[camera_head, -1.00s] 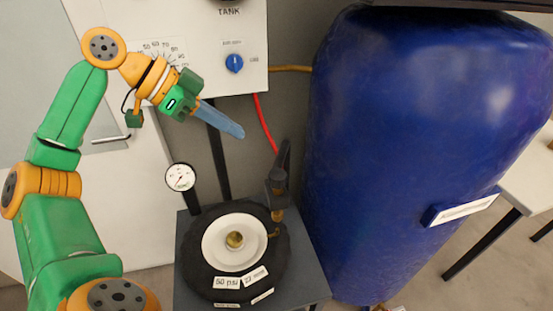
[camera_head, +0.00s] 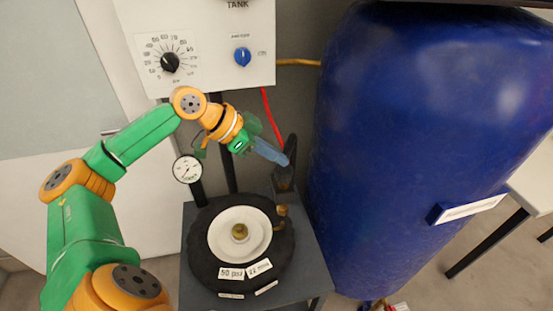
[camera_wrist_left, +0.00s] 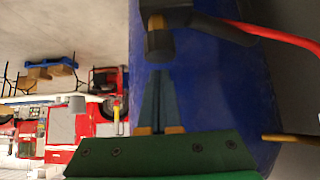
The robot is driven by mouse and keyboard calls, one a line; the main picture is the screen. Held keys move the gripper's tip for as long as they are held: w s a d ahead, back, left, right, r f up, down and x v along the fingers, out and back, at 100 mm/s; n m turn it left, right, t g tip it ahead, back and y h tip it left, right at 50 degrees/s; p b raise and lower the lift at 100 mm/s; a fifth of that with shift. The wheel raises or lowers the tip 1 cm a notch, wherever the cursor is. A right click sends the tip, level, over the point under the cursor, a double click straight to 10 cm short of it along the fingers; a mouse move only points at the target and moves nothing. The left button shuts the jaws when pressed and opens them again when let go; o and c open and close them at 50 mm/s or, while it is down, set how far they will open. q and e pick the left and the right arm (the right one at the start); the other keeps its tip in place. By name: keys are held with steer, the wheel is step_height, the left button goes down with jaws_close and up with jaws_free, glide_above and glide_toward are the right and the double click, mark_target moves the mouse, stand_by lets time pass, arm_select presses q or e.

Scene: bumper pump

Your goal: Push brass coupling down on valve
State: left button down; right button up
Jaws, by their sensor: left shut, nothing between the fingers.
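In the left wrist view the brass coupling (camera_wrist_left: 158,42) is large, just beyond my fingertips, under the black head. The valve is too small and covered to tell apart from the coupling. My left gripper (camera_head: 284,160) is shut and empty, its blue fingers pointing down right, above the black handle (camera_head: 285,178). In the left wrist view the closed fingertips (camera_wrist_left: 161,72) point at the coupling, with a small gap in the picture. My right gripper is not in view.
The tyre, with a white hub (camera_head: 221,232), lies on a dark stand (camera_head: 312,262). A gauge (camera_head: 187,169) stands behind. A red hose (camera_head: 269,115) runs down from the white panel (camera_head: 200,20). A large blue tank (camera_head: 410,150) closes off the right side.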

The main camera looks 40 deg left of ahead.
arm_select(q)
steer(key=shift+s+f, duration=0.1)
steer(key=shift+f, duration=0.45)
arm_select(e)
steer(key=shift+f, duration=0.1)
arm_select(q)
steer(key=shift+f, duration=0.1)
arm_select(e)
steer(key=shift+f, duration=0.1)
arm_select(q)
step_height(320, 180, down, 4)
steer(key=b, duration=0.3)
steer(key=shift+s+r, duration=0.1)
steer(key=shift+r, duration=0.2)
steer(key=r+p, duration=0.2)
steer(key=p, duration=0.1)
steer(key=r+p, duration=0.2)
steer(key=p, duration=0.1)
steer(key=shift+w+d+r, duration=0.15)
steer(key=shift+w+r, duration=0.05)
steer(key=shift+r, duration=0.15)
steer(key=b+v, duration=0.6)
steer(key=v, duration=0.4)
steer(key=shift+s+f, duration=0.15)
steer(key=shift+s, duration=0.05)
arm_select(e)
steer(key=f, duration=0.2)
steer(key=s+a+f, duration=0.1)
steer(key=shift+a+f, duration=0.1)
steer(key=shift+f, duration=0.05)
